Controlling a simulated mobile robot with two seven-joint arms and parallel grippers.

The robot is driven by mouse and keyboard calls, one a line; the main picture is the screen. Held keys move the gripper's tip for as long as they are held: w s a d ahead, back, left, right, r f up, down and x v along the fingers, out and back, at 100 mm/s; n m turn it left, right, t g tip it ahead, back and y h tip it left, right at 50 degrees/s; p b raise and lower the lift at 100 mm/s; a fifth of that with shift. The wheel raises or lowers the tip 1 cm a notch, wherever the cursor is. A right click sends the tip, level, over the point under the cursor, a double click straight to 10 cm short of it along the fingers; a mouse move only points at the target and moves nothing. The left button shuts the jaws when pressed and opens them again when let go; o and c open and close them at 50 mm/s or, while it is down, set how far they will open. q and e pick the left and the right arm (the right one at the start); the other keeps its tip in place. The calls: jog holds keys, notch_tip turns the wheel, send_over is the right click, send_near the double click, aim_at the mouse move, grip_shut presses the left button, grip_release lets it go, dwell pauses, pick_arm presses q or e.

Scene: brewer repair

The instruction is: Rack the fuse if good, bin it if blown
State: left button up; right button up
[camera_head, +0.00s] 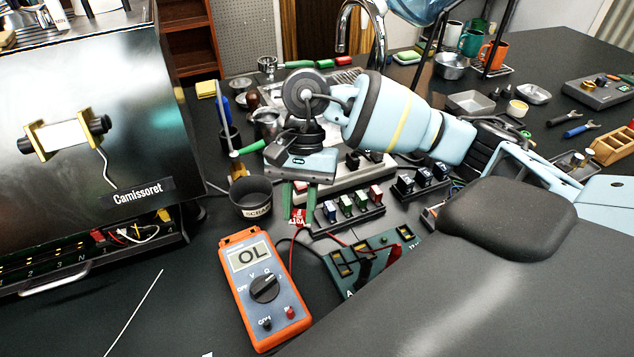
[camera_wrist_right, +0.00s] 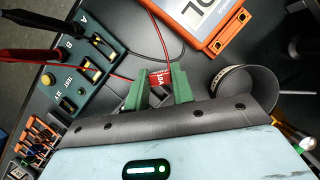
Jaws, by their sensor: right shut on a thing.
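My right gripper (camera_head: 300,200) has its green fingers shut on a red fuse (camera_head: 298,216), held above the table beside the scrap cup. In the right wrist view the red fuse (camera_wrist_right: 160,78) shows between the fingertips (camera_wrist_right: 158,88), its face marked 10A. The dark scrap cup (camera_head: 251,198) stands just left of the gripper. The orange multimeter (camera_head: 262,310) reads OL. The green test board (camera_head: 348,284) with pads A and B lies right of the meter. A black fuse rack (camera_head: 350,224) with blue, green and red fuses is right of the gripper. My left gripper is not seen.
Red and black probes (camera_wrist_right: 30,55) reach over the test board in the wrist view. The brewer (camera_head: 90,170) stands at left. A second black rack (camera_head: 410,192) stands behind right. Bare table (camera_head: 170,320) lies left of the meter.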

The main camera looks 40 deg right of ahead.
jog(key=m, duration=0.2)
jog(key=d+r+m+t, duration=0.1)
jog(key=shift+s+m+y+p, duration=0.1)
jog(key=shift+m+y+p, duration=0.2)
jog(key=shift+m, duration=0.1)
jog(key=m, duration=0.1)
jog(key=d+m+t, duration=0.1)
jog(key=m, duration=0.1)
jog(key=shift+r+m+t+p, duration=0.3)
jog(key=shift+r, duration=0.1)
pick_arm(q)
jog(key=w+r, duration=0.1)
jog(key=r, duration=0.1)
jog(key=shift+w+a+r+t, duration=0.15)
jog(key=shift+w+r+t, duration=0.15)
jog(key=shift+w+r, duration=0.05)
pick_arm(e)
jog(key=m, duration=0.2)
jog(key=d+r+m+t, duration=0.1)
jog(key=shift+d+m, duration=0.1)
jog(key=shift+m, duration=0.3)
jog(key=shift+f, duration=0.15)
jog(key=shift+f+b, duration=0.45)
jog(key=shift+f, duration=1.2)
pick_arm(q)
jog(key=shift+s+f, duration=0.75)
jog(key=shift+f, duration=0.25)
pick_arm(e)
jog(key=shift+r, duration=0.1)
